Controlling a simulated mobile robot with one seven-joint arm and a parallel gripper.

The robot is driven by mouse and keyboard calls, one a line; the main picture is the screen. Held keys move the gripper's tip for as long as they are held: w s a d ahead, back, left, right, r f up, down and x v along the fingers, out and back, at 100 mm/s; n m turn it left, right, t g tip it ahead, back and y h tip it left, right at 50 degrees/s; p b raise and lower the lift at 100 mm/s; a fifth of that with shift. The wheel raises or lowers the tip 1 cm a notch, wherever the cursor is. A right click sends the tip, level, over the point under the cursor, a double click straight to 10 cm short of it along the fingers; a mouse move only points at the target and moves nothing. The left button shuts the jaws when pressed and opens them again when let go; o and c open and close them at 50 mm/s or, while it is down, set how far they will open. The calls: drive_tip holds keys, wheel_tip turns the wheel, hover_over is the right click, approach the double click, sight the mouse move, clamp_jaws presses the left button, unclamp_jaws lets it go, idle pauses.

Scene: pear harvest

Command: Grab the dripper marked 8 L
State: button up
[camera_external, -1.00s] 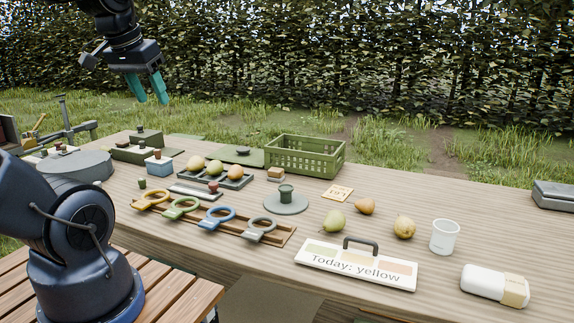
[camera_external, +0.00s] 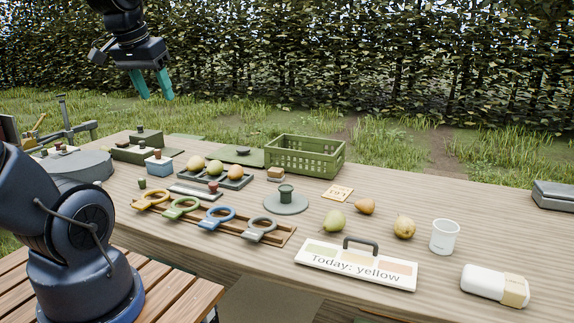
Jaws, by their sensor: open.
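My gripper (camera_external: 156,94) is open and empty, its teal fingers pointing down, high above the far left part of the table. No "8 L" marking is readable in this view, so I cannot tell which thing is the dripper. Small pieces with dark or brown knobs stand at the left: one on a blue block (camera_external: 159,167), a small green one (camera_external: 142,183), and a reddish-brown one (camera_external: 213,187) by a grey strip. A dark green knobbed piece (camera_external: 286,194) stands on a round grey-green plate (camera_external: 285,206). My gripper touches none of them.
A rack (camera_external: 270,240) holds several coloured rings. Pears lie in a dark tray (camera_external: 239,184) and loose on the table. The right rear is mostly clear.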

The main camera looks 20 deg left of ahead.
drive_tip(key=w+a+f+n+g, duration=0.1)
drive_tip(key=w+a+f+n, duration=0.1)
drive_tip(key=w+a, duration=0.7)
drive_tip(key=n+g, duration=0.3)
drive_tip(key=n, duration=0.3)
hover_over(141, 179)
drive_tip(key=f, duration=3.3)
drive_tip(key=shift+s+d+f, duration=0.1)
drive_tip(key=shift+s+f, duration=0.25)
drive_tip(key=shift+s, duration=0.05)
drive_tip(key=shift+w+f, duration=0.25)
drive_tip(key=shift+f, duration=1.05)
drive_tip(key=shift+w+f, duration=0.25)
drive_tip(key=shift+f, duration=1)
drive_tip(key=c, duration=1)
drive_tip(key=shift+c, duration=0.2)
